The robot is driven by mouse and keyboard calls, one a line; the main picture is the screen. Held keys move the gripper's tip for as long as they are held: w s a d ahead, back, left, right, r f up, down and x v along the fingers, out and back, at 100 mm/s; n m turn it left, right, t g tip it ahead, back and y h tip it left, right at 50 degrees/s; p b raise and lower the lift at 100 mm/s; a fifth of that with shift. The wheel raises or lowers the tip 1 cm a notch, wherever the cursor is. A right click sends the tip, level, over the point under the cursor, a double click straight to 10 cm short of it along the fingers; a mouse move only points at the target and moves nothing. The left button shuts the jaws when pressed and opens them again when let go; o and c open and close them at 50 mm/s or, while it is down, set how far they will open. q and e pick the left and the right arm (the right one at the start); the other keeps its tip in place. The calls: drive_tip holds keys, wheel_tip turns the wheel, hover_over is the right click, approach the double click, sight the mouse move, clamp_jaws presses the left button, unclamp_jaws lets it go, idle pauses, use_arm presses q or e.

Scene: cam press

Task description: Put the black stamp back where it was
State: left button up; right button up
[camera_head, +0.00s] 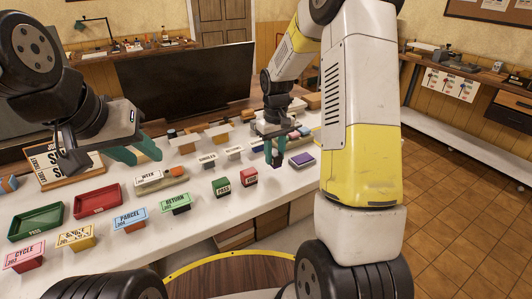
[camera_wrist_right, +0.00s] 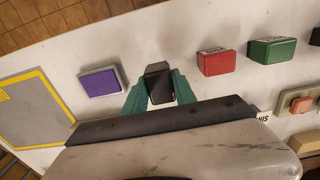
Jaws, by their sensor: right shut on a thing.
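The black stamp (camera_wrist_right: 158,84) is between the green fingers of my right gripper (camera_wrist_right: 160,92), which is shut on it. In the head view my right gripper (camera_head: 275,152) is over the right part of the white table, and the dark stamp (camera_head: 277,163) shows low between its fingers. I cannot tell whether the stamp touches the table. My left gripper (camera_head: 134,152) is open and empty above the left part of the table.
A purple pad (camera_head: 301,159) lies right of the stamp. A red block (camera_head: 250,177) and a green block (camera_head: 221,187) stand to its left. Green (camera_head: 36,222) and red (camera_head: 97,201) trays and several labelled blocks fill the left. A monitor (camera_head: 185,85) stands behind.

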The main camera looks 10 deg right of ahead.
drive_tip(key=shift+f, duration=1.8)
drive_tip(key=shift+f, duration=0.15)
drive_tip(key=o, duration=1)
wheel_tip(320, 180, up, 12)
drive_tip(key=shift+r, duration=0.2)
wheel_tip(320, 180, up, 6)
drive_tip(key=t, duration=0.1)
hover_over(274, 163)
drive_tip(key=s, duration=0.2)
drive_tip(key=s+r+m+t, duration=0.1)
drive_tip(key=s+r, duration=0.1)
drive_tip(key=s, duration=0.4)
drive_tip(key=s+a+r+m+t+y, duration=0.1)
drive_tip(key=s+r+t, duration=0.1)
drive_tip(key=s, duration=0.5)
drive_tip(key=s+r+m+t+y, duration=0.1)
drive_tip(key=s+r+t, duration=0.1)
drive_tip(key=s, duration=0.4)
drive_tip(key=shift+s+a+r, duration=0.2)
drive_tip(key=shift+r, duration=0.1)
